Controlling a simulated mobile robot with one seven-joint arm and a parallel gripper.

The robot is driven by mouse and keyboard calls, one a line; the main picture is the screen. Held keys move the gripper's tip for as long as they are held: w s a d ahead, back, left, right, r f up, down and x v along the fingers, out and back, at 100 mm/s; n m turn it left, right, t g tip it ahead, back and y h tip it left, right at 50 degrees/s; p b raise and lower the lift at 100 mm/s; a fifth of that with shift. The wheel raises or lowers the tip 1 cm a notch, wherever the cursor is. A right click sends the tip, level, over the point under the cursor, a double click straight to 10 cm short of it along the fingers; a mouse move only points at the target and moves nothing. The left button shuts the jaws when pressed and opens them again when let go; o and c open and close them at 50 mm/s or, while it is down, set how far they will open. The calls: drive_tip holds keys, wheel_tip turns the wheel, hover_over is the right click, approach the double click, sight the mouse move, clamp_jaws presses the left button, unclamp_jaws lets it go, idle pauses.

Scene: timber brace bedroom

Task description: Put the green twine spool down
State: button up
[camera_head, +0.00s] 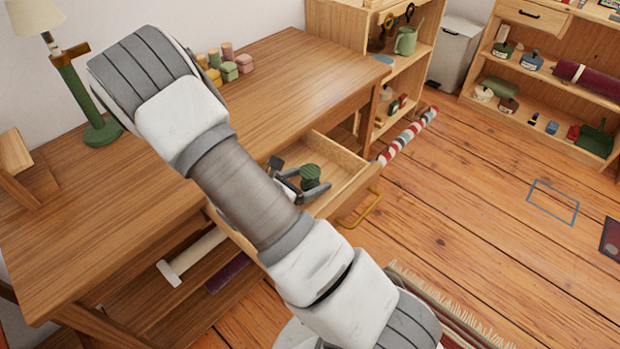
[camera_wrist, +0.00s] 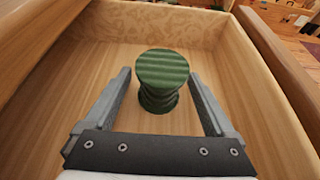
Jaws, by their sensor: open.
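The green twine spool (camera_wrist: 162,80) stands upright on the floor of the open drawer (camera_wrist: 95,65). In the head view the spool (camera_head: 310,174) shows inside the same drawer (camera_head: 345,187), which is pulled out from the wooden desk. My gripper (camera_wrist: 162,90) is open, with one finger on each side of the spool and a visible gap on both sides. In the head view my gripper (camera_head: 303,185) reaches down into the drawer, and my arm hides part of the drawer's left side.
The desk top (camera_head: 290,75) lies above the drawer. A green lamp (camera_head: 95,110) stands at its left, and several small coloured blocks (camera_head: 228,71) at its back. A yellow handle (camera_head: 362,210) is at the drawer's front. A striped roll (camera_head: 408,137) lies on the floor beyond.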

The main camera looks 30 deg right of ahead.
drive_tip(key=shift+r, duration=0.35)
drive_tip(key=p+v, duration=0.3)
drive_tip(key=v, duration=0.8)
drive_tip(key=shift+a, duration=0.35)
drive_tip(key=shift+s+r, duration=0.1)
drive_tip(key=shift+s, duration=0.05)
drive_tip(key=s+r+m+y, duration=0.4)
drive_tip(key=r+m, duration=0.3)
drive_tip(key=r, duration=0.1)
drive_tip(key=s+a+r+m+y, duration=0.1)
drive_tip(key=s+r+m+y, duration=0.3)
drive_tip(key=r+m, duration=0.3)
drive_tip(key=s+a+r+m+t+y, duration=0.1)
drive_tip(key=s+r+m+y, duration=0.3)
drive_tip(key=r, duration=0.7)
drive_tip(key=s+m, duration=0.2)
drive_tip(key=m, duration=0.2)
drive_tip(key=shift+y, duration=0.3)
